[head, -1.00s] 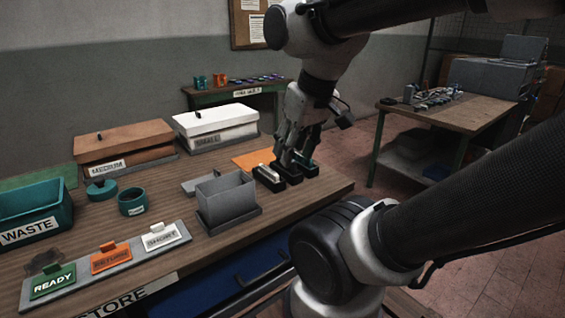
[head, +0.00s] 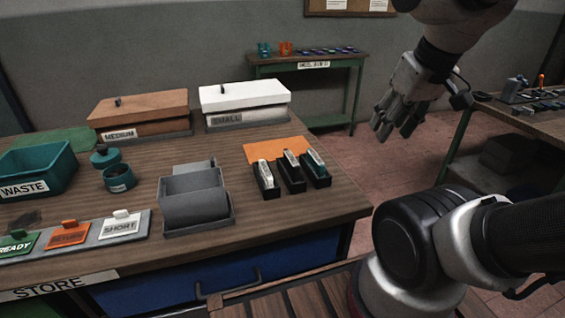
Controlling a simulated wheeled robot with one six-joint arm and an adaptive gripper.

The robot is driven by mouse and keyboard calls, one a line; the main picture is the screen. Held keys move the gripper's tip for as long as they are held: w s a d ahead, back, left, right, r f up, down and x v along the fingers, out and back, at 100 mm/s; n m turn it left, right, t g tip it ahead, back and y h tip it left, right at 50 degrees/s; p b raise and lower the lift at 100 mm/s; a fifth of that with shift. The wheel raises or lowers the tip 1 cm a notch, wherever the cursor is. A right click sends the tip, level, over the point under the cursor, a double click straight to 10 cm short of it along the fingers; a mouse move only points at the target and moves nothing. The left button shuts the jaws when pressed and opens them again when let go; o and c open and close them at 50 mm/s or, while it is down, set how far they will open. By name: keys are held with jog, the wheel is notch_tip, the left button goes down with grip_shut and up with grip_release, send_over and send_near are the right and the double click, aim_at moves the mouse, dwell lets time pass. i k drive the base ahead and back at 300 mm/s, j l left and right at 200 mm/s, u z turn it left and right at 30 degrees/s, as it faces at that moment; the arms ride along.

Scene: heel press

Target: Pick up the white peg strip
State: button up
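Three narrow strips stand in small black holders on the right part of the bench. The left strip (head: 265,172) looks white, the middle strip (head: 291,160) is pale with some orange at its edge, and the right strip (head: 315,161) shows teal and white. Pegs are too small to make out. My gripper (head: 393,132) hangs in the air to the right of the holders, beyond the bench's right edge, with its fingers pointing down. Its fingers look apart, with nothing seen between them.
A grey open box (head: 193,205) stands left of the holders. An orange sheet (head: 272,149) lies behind them. Lidded MEDIUM (head: 140,108) and white-lidded (head: 243,95) boxes, a teal WASTE bin (head: 37,172) and a label rack (head: 90,236) also occupy the bench.

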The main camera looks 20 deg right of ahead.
aim_at(266, 173)
jog(key=k+j+u, duration=0.15)
jog(key=k+u, duration=0.3)
jog(key=k, duration=0.2)
jog(key=i+l+u, duration=0.1)
jog(key=l+u, duration=0.95)
jog(key=l, duration=0.95)
jog(key=k+l, duration=0.15)
jog(key=l, duration=0.85)
jog(key=l+u, duration=0.25)
jog(key=l, duration=0.15)
jog(key=l+u, duration=0.25)
jog(key=l, duration=0.15)
